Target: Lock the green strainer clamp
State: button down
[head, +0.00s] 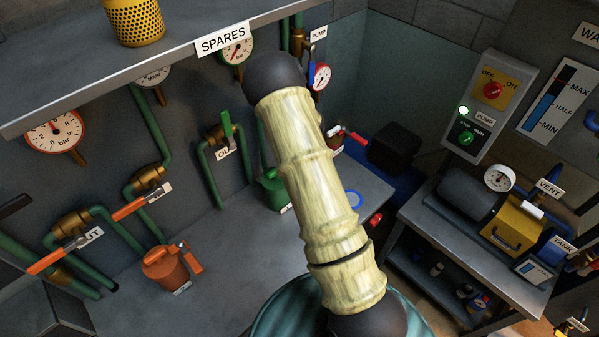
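A green strainer body (271,190) stands on the grey bench (225,245) near the middle of the head view. My pale, bamboo-like arm link crosses in front of it and hides its right side. Its clamp cannot be made out, so I cannot tell how the clamp stands. A white label lies at its foot, partly covered. My gripper is not in view; only arm links with dark joints show.
An orange strainer (166,272) with a side lever stands at the bench's left. Green pipes with orange-handled valves (140,204) line the back wall. A SPARES shelf (110,70) overhangs the top left. A pump table (480,245) stands at right.

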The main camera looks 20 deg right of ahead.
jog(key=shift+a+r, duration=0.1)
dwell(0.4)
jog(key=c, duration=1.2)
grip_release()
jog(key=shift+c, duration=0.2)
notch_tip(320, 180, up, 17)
jog(key=b, duration=0.2)
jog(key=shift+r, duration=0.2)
